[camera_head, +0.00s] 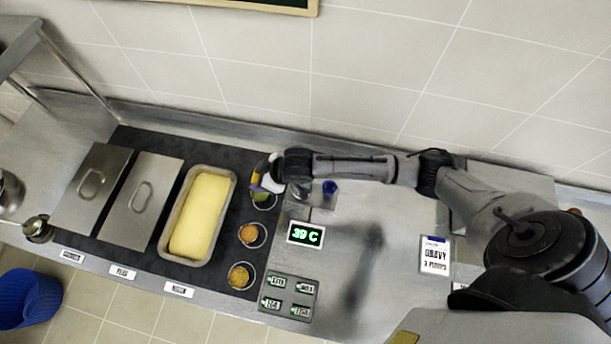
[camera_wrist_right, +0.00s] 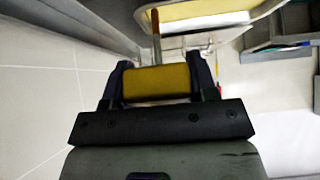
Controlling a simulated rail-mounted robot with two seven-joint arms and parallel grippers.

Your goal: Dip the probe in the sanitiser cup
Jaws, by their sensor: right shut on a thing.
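My right gripper (camera_head: 262,178) is at the right side of the yellow-filled pan, above the back end of a row of small cups. In the right wrist view, my right gripper (camera_wrist_right: 157,76) is shut on the yellow handle of the probe (camera_wrist_right: 156,84). A thin rod (camera_wrist_right: 155,24) extends beyond the handle; its tip is not clear. A small blue cup (camera_head: 330,187), possibly the sanitiser cup, stands on the steel counter to the right of the gripper, apart from it. My left gripper is not in view.
The pan (camera_head: 165,246) holds a yellow block. Small cups with food (camera_head: 249,236) stand beside it. A display (camera_head: 305,234) reads 39 C. A labelled panel (camera_head: 289,296) and a gravy card (camera_head: 435,255) lie on the counter. Lidded steel pans (camera_head: 140,198) stand left.

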